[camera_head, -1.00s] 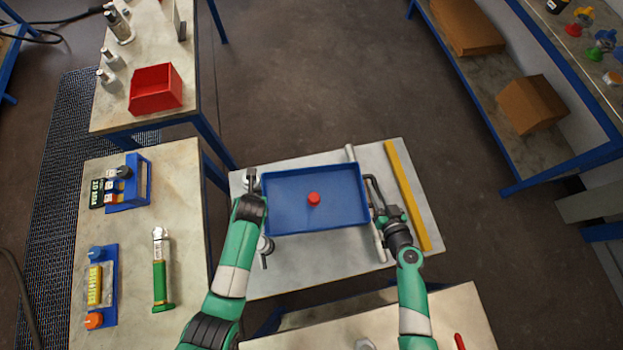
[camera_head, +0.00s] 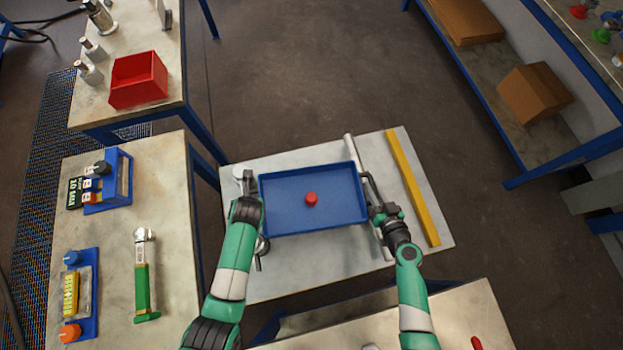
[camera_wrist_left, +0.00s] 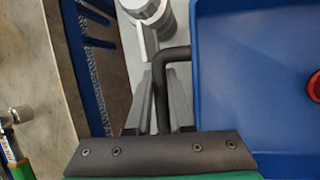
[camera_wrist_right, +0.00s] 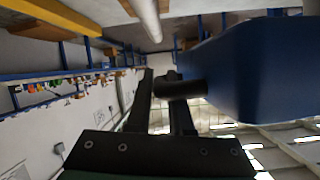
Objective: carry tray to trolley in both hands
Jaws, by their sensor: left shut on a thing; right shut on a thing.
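The blue tray (camera_head: 290,210) is level in front of me in the head view, with a small red round piece (camera_head: 311,199) near its middle. My left gripper (camera_head: 248,196) is shut on the tray's dark left handle (camera_wrist_left: 163,80). My right gripper (camera_head: 376,208) is shut on the right handle (camera_wrist_right: 184,88); the tray's blue side shows beside it in the right wrist view (camera_wrist_right: 250,70). A pale grey top (camera_head: 300,277), perhaps the trolley, lies beneath the tray. I cannot tell how large the gap is, or whether they touch.
A yellow bar (camera_head: 412,187) and a grey rod (camera_head: 351,150) lie on the pale top. A left bench holds a green-handled tool (camera_head: 142,280) and blue racks (camera_head: 111,182); another holds a red bin (camera_head: 138,80). Blue-framed shelving stands right. Open floor (camera_head: 300,70) lies beyond.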

